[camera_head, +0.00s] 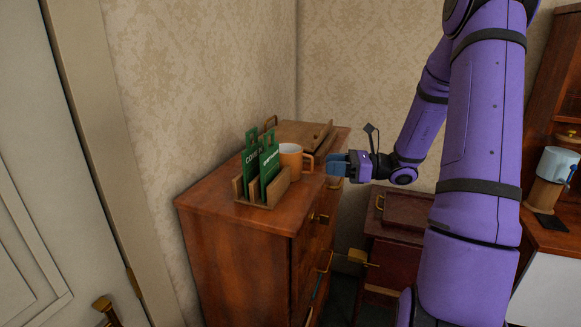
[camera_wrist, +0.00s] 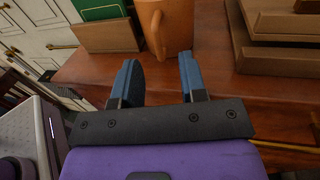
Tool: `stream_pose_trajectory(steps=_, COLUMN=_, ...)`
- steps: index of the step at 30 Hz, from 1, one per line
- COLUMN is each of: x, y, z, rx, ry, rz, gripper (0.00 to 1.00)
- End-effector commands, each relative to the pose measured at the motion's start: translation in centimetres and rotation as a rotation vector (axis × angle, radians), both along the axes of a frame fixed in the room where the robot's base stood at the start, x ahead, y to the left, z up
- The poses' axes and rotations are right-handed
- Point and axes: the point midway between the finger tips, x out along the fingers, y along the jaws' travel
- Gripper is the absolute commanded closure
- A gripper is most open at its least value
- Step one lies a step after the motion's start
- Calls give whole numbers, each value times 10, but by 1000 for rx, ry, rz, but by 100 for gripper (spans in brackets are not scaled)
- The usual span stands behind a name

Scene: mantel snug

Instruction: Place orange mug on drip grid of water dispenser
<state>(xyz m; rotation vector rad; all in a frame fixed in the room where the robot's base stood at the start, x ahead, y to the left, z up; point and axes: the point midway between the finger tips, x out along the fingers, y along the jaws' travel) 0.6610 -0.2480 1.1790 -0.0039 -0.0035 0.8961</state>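The orange mug (camera_head: 291,157) stands upright on the wooden cabinet top, behind a small wooden holder, with its handle toward my gripper. In the wrist view the mug (camera_wrist: 168,22) is just ahead of my fingers, its handle pointing at the gap between them. My gripper (camera_head: 338,164) is at the cabinet's right edge, level with the mug and apart from it. In the wrist view my gripper (camera_wrist: 158,72) has its two blue fingers spread with nothing between them. A water dispenser (camera_head: 557,164) with a pale blue top seems to stand on the right-hand counter; its drip grid cannot be made out.
The wooden holder (camera_head: 262,196) with green packets stands left of the mug. A wooden tray or box (camera_head: 300,134) lies behind the mug. A lower red-brown cabinet (camera_head: 392,254) stands right of the tall one. A white door (camera_head: 40,200) is at far left.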

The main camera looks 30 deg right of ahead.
Motion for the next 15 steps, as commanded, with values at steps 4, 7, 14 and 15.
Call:
stream_pose_trajectory(steps=4, x=5, y=7, z=0, rx=-1, ry=1, rz=1, gripper=61)
stream_pose_trajectory(steps=7, x=7, y=11, z=-1, rx=1, ry=1, rz=1, gripper=61)
stream_pose_trajectory(steps=14, x=23, y=35, z=-5, rx=1, ry=2, rz=5, gripper=61)
stream_pose_trajectory(steps=15, x=27, y=39, z=-5, rx=0, ry=2, rz=3, gripper=61)
